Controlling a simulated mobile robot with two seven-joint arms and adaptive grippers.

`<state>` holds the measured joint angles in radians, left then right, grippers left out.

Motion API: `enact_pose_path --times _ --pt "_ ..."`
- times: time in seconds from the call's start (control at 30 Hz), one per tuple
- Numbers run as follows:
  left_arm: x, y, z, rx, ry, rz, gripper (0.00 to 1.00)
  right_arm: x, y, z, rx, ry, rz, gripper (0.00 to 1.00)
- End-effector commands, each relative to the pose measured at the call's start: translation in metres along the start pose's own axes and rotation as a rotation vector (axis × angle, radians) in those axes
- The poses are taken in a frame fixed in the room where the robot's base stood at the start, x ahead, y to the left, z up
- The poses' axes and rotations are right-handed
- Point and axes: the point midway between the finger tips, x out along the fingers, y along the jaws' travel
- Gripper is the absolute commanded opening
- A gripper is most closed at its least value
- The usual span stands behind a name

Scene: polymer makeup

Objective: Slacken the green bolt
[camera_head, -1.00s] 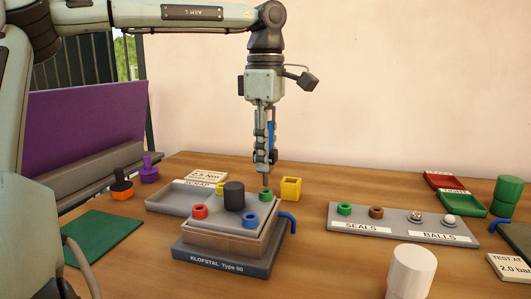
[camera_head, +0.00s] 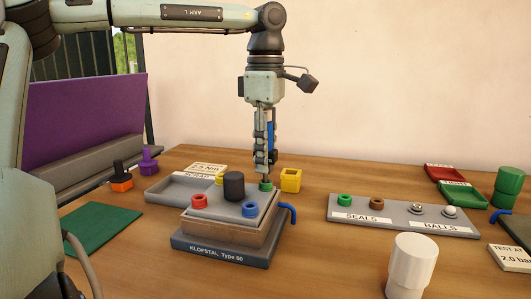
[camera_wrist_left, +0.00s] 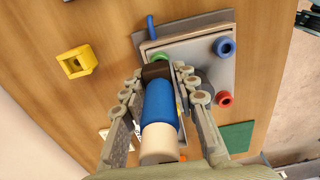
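The green bolt (camera_head: 265,186) sits at the back right corner of the KLOFSTAL Type 60 housing's lid (camera_head: 226,218). My left gripper (camera_head: 266,158) points down over it, shut on a blue-handled tool (camera_wrist_left: 160,103) with a pale end. In the left wrist view the green bolt (camera_wrist_left: 179,65) is partly hidden by the tool and fingers. Red (camera_head: 199,202), blue (camera_head: 249,209) and yellow (camera_head: 220,180) bolts surround the lid's dark knob (camera_head: 234,186). My right gripper is out of view.
A yellow square block (camera_head: 290,180) stands just right of the green bolt. A blue bent handle (camera_head: 289,213) juts from the housing's right side. A grey tray (camera_head: 166,190) lies left, and a seals-and-balls tray (camera_head: 400,222) right. A white cylinder (camera_head: 412,266) stands in front.

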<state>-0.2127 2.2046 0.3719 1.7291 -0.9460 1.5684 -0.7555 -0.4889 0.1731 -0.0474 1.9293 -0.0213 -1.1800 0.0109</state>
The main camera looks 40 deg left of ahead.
Motion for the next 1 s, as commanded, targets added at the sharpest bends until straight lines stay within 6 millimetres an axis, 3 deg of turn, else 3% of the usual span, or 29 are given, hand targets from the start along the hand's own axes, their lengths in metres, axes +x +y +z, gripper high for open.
enact_pose_path --times 0.1,0.47,0.57,1.0 --pt "0.0 0.0 0.0 0.0 0.0 -0.001 0.47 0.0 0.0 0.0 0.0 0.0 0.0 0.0" --pt "-0.004 0.0 0.0 0.0 0.001 0.0 0.47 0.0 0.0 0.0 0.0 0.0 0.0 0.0" --pt "-0.017 0.001 0.0 -0.002 0.001 0.002 0.47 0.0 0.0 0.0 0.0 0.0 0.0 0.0" --pt "-0.103 0.001 0.0 -0.002 0.001 0.002 0.47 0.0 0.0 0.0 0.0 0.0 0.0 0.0"
